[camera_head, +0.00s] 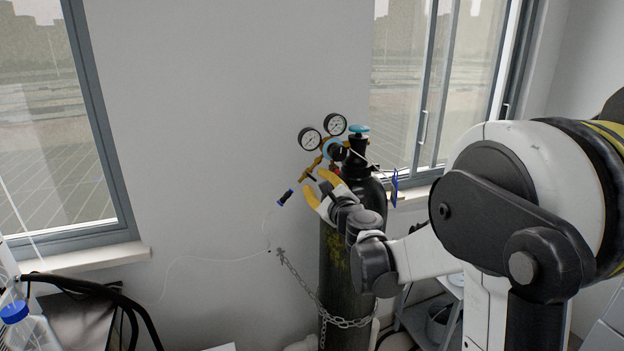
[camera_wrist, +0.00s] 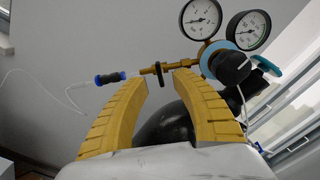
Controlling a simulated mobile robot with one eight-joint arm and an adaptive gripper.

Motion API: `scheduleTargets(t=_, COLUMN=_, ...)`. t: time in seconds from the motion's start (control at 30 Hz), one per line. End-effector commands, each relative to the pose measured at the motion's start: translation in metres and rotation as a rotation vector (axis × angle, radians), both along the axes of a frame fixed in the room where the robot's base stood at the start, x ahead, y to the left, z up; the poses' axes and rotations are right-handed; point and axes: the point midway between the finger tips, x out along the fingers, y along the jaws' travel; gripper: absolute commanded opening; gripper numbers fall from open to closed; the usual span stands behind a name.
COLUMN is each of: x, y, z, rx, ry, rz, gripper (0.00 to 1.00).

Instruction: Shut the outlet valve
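The gas cylinder (camera_head: 345,255) stands upright against the wall, with a brass regulator and two gauges on top. In the wrist view a brass outlet pipe (camera_wrist: 185,63) runs left from the regulator to a blue and black connector (camera_wrist: 109,78). A small dark handle (camera_wrist: 160,75), which looks like the outlet valve, sits across this pipe. My gripper (camera_wrist: 162,79) is open, its yellow fingers on either side of the handle in the picture. Contact cannot be told. In the head view my gripper (camera_head: 316,182) is just below the pipe, and the handle is hard to make out.
Two round gauges (camera_wrist: 201,19) sit above the pipe, close to the fingertips in the picture. A teal knob (camera_head: 358,129) tops the cylinder. A chain (camera_head: 310,294) holds the cylinder to the wall. Thin tubing hangs from the connector. The wall left of the cylinder is clear.

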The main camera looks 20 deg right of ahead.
Motion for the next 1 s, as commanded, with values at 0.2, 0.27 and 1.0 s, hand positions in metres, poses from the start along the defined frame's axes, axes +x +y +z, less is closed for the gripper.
scheduleTargets(t=0.2, x=-0.051, y=0.0, z=0.0, rx=0.0, ry=0.0, rz=-0.001, gripper=0.32)
scheduleTargets(t=0.27, x=-0.061, y=0.0, z=0.0, rx=0.0, ry=0.0, rz=-0.001, gripper=0.32)
scheduleTargets(t=1.0, x=-0.083, y=0.002, z=0.0, rx=-0.011, ry=0.002, rz=0.005, gripper=0.32)
